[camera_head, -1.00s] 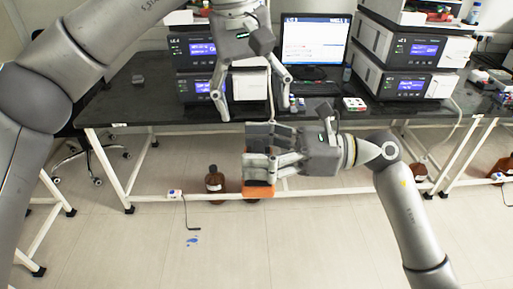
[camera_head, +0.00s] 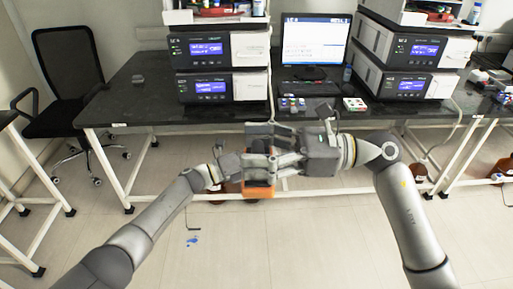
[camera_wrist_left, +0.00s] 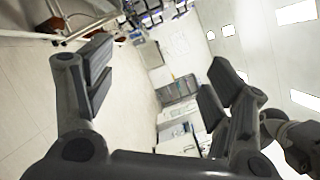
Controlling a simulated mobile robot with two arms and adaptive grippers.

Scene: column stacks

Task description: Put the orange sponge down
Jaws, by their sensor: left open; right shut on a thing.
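The orange sponge (camera_head: 259,192) shows in the head view as an orange block below my right gripper's fingers. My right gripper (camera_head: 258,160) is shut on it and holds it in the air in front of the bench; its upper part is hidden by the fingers. My left gripper (camera_head: 232,165) is beside it, coming from the left, and overlaps it in the picture; whether they touch I cannot tell. In the left wrist view my left gripper (camera_wrist_left: 160,88) has its fingers wide apart with nothing between them, and the sponge cannot be made out there.
The black bench (camera_head: 150,108) carries instrument stacks, a monitor (camera_head: 315,42), a keyboard (camera_head: 310,88) and small vials (camera_head: 292,103). A white and red rack (camera_head: 355,104) sits right of the vials. A black chair (camera_head: 68,70) stands at the left. The bench top's left part is mostly clear.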

